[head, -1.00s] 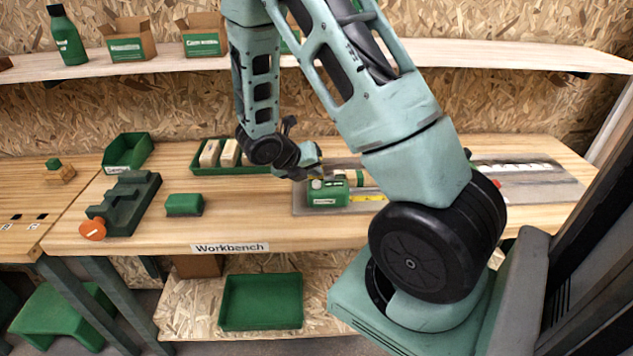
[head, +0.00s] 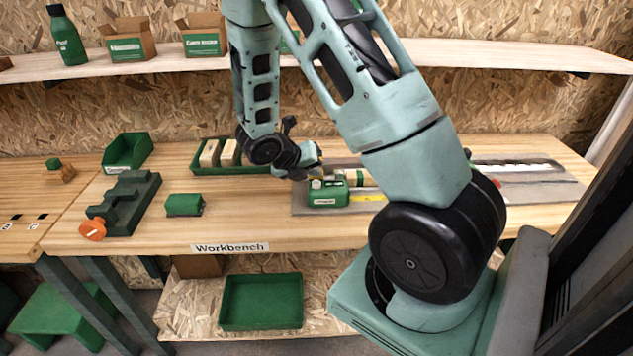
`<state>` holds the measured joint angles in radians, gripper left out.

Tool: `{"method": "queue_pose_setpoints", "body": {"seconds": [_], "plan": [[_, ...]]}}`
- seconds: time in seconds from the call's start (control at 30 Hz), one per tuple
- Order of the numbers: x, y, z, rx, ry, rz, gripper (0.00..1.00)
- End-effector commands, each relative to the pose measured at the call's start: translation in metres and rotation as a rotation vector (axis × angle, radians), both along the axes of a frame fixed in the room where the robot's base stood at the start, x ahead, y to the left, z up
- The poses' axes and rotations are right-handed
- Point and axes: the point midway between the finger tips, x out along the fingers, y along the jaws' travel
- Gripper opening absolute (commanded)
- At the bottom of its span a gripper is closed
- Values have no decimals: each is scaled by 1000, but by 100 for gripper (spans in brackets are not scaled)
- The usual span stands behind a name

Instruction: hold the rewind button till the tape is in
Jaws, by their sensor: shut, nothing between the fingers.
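A green tape case (head: 327,197) with a pale label stands on a grey plate on the workbench. A yellow tape (head: 366,198) runs out of its right side along the plate, and my arm hides where it ends. A small pale knob, which may be the rewind button (head: 316,184), shows on top of the case at its left. My gripper (head: 314,176) is shut and empty, pointing right, right at the top left of the case. I cannot tell whether its tips touch the button.
A green tray with wooden blocks (head: 229,153) lies behind and left. A green block (head: 184,205), a dark green vise-like fixture with an orange knob (head: 125,204) and an open green bin (head: 128,152) stand further left. The bench front before the case is clear.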

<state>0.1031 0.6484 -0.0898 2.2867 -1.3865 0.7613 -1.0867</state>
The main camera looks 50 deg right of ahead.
Motion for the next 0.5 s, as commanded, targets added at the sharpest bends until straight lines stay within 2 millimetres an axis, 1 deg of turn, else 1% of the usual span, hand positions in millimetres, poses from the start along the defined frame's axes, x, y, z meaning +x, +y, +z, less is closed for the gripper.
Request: {"method": "queue_pose_setpoints", "body": {"seconds": [0.23, 0.5], "plan": [[0, 0, -9, 0, 1, 1, 0], [0, 0, -8, 0, 0, 0, 0]]}}
